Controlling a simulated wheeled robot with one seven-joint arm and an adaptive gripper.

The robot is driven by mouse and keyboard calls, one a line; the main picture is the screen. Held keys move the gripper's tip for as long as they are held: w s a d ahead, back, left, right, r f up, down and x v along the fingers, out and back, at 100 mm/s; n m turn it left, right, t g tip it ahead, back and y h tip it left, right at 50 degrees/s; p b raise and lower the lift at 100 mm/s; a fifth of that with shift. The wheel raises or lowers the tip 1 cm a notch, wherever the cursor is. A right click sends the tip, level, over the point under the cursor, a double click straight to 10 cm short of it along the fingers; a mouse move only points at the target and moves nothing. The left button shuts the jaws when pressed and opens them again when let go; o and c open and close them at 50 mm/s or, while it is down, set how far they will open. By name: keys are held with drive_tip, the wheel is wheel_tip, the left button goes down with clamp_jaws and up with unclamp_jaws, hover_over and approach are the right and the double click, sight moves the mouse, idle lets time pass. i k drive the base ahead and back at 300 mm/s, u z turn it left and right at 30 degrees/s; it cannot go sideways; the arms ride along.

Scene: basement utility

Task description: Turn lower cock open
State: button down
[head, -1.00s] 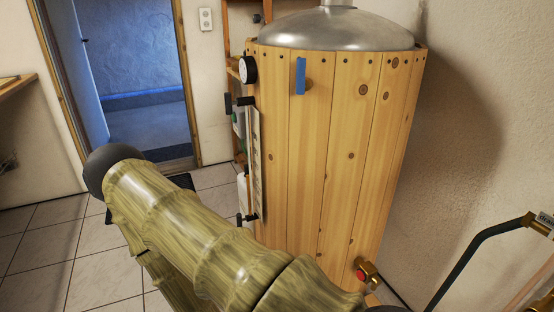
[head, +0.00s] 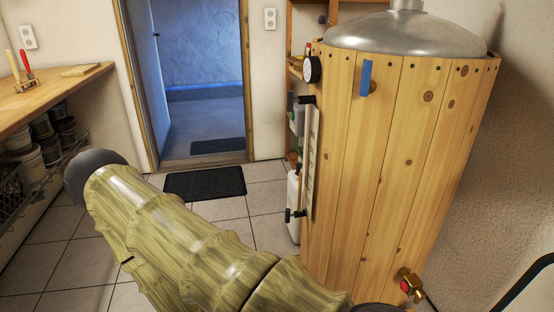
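The wood-clad boiler (head: 385,150) with a domed metal lid stands right of centre in the head view. On its left side is a sight glass with a dark upper cock (head: 306,99) and a dark lower cock (head: 294,214). The lower cock sits near the bottom end of the sight glass; whether it is open or closed is too small to tell. My arm, in a bamboo-like covering, crosses the lower part of the view, below and left of the lower cock. My gripper is not visible.
A round gauge (head: 311,69) is at the boiler's upper left, and a brass valve with a red part (head: 409,285) at its lower right. A workbench (head: 50,95) stands left. A dark mat (head: 205,183) lies before the open doorway. Tiled floor between is clear.

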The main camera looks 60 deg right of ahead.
sight(289, 214)
drive_tip(key=i, duration=1.25)
drive_tip(key=z, duration=2.2)
